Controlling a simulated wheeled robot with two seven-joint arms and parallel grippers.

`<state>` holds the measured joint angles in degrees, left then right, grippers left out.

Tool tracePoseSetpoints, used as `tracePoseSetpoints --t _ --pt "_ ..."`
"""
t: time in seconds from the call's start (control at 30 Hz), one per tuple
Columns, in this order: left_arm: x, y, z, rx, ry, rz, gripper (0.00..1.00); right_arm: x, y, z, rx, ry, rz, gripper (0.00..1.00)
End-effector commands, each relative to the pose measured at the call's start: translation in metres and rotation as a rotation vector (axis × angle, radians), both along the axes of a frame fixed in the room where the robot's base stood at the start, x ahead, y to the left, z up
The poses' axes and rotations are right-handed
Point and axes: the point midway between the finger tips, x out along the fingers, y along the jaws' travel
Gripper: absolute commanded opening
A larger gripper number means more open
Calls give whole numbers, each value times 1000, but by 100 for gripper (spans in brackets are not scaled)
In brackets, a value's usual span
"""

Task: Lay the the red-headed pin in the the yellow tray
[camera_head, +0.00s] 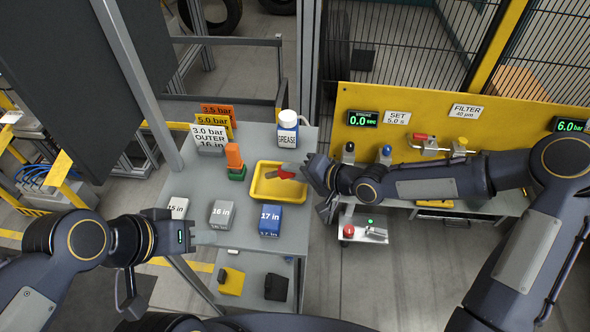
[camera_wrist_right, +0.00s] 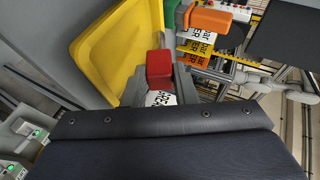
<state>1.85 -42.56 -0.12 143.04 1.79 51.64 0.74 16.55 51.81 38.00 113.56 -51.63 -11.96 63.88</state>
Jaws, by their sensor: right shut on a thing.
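The yellow tray (camera_head: 294,192) lies on the grey table in the head view. It also shows in the right wrist view (camera_wrist_right: 108,48). The red-headed pin (camera_head: 285,174) is in my right gripper (camera_head: 293,172), over the tray's upper part. In the right wrist view its red head (camera_wrist_right: 159,66) sits between the fingers of the gripper (camera_wrist_right: 160,85). Its lower part is hidden, and I cannot tell whether it touches the tray. My left gripper (camera_head: 206,237) is at the table's front left, apart from the tray; its finger gap is too small to read.
An orange and green stacked piece (camera_head: 235,160) stands just left of the tray. A grease bottle (camera_head: 287,130) stands behind it, with pressure signs (camera_head: 212,135) at the back left. A grey 16 in block (camera_head: 222,214) and a blue 17 in block (camera_head: 270,220) lie in front.

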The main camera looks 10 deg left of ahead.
Motion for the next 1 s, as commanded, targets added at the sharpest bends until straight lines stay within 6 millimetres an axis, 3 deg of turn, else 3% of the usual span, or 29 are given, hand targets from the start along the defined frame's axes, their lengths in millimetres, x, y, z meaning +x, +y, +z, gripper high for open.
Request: tracePoseSetpoints --t 0.1,0.4,0.43,0.6,0.87,1.0 --pt "0 0 -9 0 0 0 36 0 0 -10 1 -2 1 0" --pt "0 0 -9 0 0 0 36 0 0 -10 1 -2 1 0" --pt "0 0 -9 0 0 0 36 0 0 -10 1 -2 1 26" --pt "0 0 -9 0 0 0 36 0 0 -10 1 -2 1 49" --pt "0 0 -9 0 0 0 36 0 -1 -10 0 0 0 50" --pt "0 0 -8 0 0 0 36 -4 -11 -5 1 2 -3 50"
